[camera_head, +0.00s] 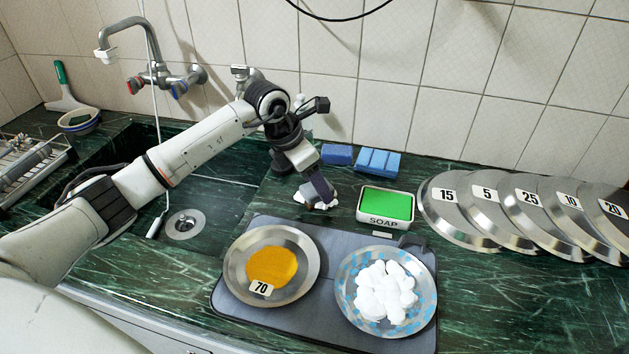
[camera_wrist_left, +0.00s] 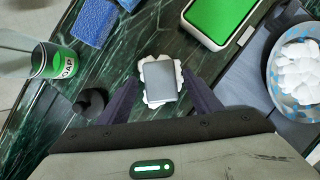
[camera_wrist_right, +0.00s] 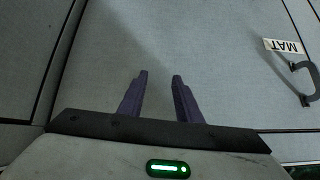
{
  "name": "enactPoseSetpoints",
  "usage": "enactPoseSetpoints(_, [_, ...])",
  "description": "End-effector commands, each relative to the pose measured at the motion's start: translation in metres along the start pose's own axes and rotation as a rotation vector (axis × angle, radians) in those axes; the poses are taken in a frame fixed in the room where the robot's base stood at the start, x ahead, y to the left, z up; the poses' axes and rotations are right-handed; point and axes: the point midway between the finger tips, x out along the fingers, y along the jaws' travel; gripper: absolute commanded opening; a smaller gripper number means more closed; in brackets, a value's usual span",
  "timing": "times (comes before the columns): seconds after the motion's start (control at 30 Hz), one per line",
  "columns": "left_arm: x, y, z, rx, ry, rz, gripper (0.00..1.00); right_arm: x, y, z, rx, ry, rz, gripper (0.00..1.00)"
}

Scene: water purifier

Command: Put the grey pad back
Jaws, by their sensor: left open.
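The grey pad (camera_wrist_left: 160,80) is a small dark grey square lying on a white scalloped piece (camera_wrist_left: 149,100) on the green marble counter. My left gripper (camera_wrist_left: 157,85) is open, pointing down, with one finger on each side of the pad; I cannot tell whether they touch it. In the head view the left gripper (camera_head: 320,192) hides most of the pad, and the white piece (camera_head: 301,198) shows under it. My right gripper (camera_wrist_right: 160,75) is out of the head view; its fingers are apart and empty before a pale grey panel.
Close right is a green-topped SOAP tray (camera_head: 385,205); behind are blue sponges (camera_head: 378,162). A dark mat (camera_head: 325,290) holds a plate marked 70 (camera_head: 235,265) and a plate of white pieces (camera_head: 427,310). A soap can (camera_wrist_left: 55,60) stands left. Numbered lids (camera_head: 455,222) lean right.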

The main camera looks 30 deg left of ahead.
Motion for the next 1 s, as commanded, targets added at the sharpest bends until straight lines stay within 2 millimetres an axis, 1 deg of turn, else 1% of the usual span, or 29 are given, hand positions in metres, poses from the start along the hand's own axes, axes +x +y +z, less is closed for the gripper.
enactPoseSetpoints(0.17, [-0.028,0.001,0.001,0.002,-0.004,0.004,0.59,0.001,0.0,0.001,0.0,0.0,0.0,0.31])
enactPoseSetpoints(0.4, [-0.081,0.001,0.001,0.001,-0.005,0.004,0.59,0.003,0.0,0.003,0.0,0.0,0.0,0.31])
enactPoseSetpoints(0.5, [-0.098,0.001,0.001,0.001,-0.004,0.003,0.59,0.004,0.0,0.004,0.0,0.0,0.0,0.31])
enactPoseSetpoints(0.6, [-0.11,0.001,0.001,0.0,-0.002,0.003,0.59,0.004,0.0,0.004,0.0,0.0,0.0,0.31])
enactPoseSetpoints(0.77, [-0.119,0.0,0.0,0.0,-0.001,0.0,0.59,0.004,0.0,0.004,0.0,0.001,0.0,0.31])
enactPoseSetpoints(1.0, [-0.12,0.0,0.0,0.0,-0.001,0.0,0.59,0.004,0.0,0.004,0.0,0.001,0.0,0.31])
